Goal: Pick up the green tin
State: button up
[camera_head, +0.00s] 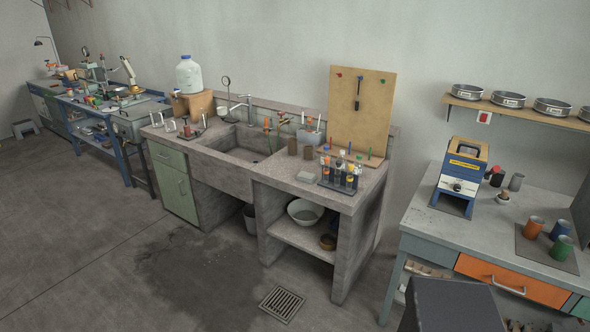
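The green tin (561,249) stands upright on a dark mat on the grey table (425,226) at the far right. It is at the front of a small group on the mat. A blue tin (560,229) stands just behind it, and an orange-brown tin (533,228) stands to its left. My gripper is not in view, so its place relative to the green tin cannot be seen.
A blue and white machine (461,180) stands on the same table, left of the tins. A shelf with several sieves (552,107) hangs above. A concrete sink bench (345,201) stands left, with open floor in front. A dark block (452,305) is at the bottom.

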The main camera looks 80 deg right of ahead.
aim_at(563, 245)
jog(key=z, duration=0.9)
jog(key=k, duration=0.2)
jog(key=z, duration=2.5)
jog(key=i, duration=0.5)
jog(key=u, duration=0.05)
